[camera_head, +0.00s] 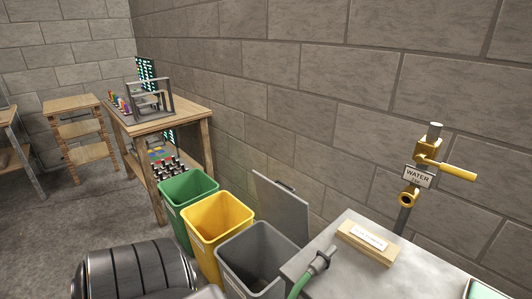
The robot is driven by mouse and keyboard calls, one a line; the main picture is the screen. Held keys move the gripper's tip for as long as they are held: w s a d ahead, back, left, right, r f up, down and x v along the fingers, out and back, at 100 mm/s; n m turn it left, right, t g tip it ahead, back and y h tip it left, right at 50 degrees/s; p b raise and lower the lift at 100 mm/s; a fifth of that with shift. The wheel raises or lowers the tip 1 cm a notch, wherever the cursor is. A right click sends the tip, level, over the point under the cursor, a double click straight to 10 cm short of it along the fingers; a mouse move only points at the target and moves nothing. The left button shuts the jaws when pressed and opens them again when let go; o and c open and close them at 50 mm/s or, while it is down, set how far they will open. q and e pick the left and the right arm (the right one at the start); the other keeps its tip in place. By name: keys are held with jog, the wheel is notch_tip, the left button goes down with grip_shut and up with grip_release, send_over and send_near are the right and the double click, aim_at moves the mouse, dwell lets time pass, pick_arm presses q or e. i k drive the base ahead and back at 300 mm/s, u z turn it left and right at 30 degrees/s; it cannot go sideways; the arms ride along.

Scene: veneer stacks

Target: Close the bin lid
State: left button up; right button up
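A grey bin (257,262) stands at the lower middle, open at the top and apparently empty as far as I see into it. Its grey lid (281,208) stands raised, tilted up along the bin's wall side, close to the block wall. A yellow bin (217,226) and a green bin (187,196) stand in a row beyond it, both open, with no lids seen on them. Neither of my grippers is in view.
A grey table (340,262) at the lower right stands close to the grey bin, with a green hose (302,284) and a wooden sign block (369,241) on it. A yellow-handled water tap (432,165) rises behind. A wooden workbench (162,122) stands beyond the bins.

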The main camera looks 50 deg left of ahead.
aim_at(288, 214)
jog(key=u, duration=2.25)
jog(key=k, duration=0.5)
jog(key=u, duration=1.2)
jog(key=i, duration=1.55)
jog(key=z, duration=1)
jog(key=i, duration=1)
jog(key=z, duration=0.95)
